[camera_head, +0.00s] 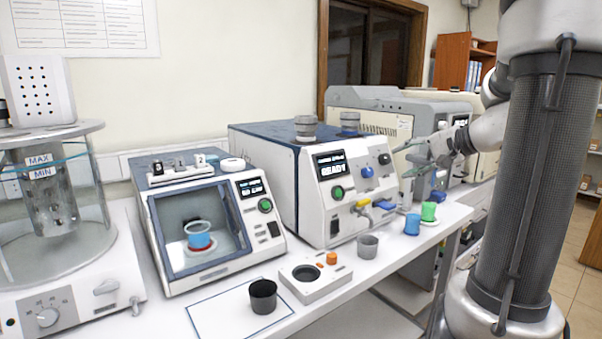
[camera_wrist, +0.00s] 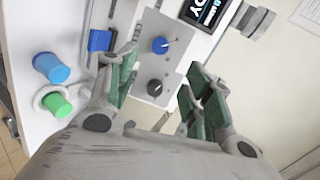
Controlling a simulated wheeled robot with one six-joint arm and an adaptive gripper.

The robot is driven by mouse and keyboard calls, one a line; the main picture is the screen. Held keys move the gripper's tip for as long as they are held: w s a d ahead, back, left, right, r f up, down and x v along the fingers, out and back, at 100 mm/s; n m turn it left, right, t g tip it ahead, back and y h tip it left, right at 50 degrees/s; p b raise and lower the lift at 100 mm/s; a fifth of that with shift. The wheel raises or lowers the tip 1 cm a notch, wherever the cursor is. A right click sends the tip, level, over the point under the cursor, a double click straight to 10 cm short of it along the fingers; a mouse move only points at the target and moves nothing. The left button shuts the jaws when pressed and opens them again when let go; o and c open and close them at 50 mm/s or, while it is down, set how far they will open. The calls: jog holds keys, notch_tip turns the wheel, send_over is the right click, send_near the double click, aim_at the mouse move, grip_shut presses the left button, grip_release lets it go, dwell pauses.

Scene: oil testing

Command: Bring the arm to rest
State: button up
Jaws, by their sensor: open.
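My gripper (camera_head: 403,160) is raised at the right of the bench, its fingers pointing left toward the front of the white and blue instrument (camera_head: 325,206). In the wrist view my gripper (camera_wrist: 162,66) has its two green-padded fingers spread apart with nothing between them. Behind the gap is a grey panel with a blue knob (camera_wrist: 160,45) and a dark knob (camera_wrist: 155,88). Whether a fingertip touches the panel, I cannot tell. My arm comes in from the right side of the head view.
A blue cup (camera_head: 412,224) and a green cup (camera_head: 429,211) stand below my gripper. A grey cup (camera_head: 367,246) and a dark cup (camera_head: 263,297) stand along the front edge. A glass-fronted device (camera_head: 205,225) holds another blue cup (camera_head: 198,236). More instruments stand behind the gripper.

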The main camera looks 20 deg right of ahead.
jog(key=s+a+f+n+g+h, duration=0.1)
jog(key=s+a+f+g, duration=0.2)
jog(key=s, duration=0.4)
jog(key=s+a+f+n+g+h, duration=0.1)
jog(key=s+f+g, duration=0.35)
jog(key=s, duration=0.25)
jog(key=s+a+r+n+h, duration=0.2)
jog(key=s+a+n+h, duration=0.1)
jog(key=s+a+n, duration=0.4)
jog(key=n, duration=0.3)
jog(key=shift+s+a+r, duration=0.2)
jog(key=shift+s+a, duration=0.1)
jog(key=shift+s, duration=0.1)
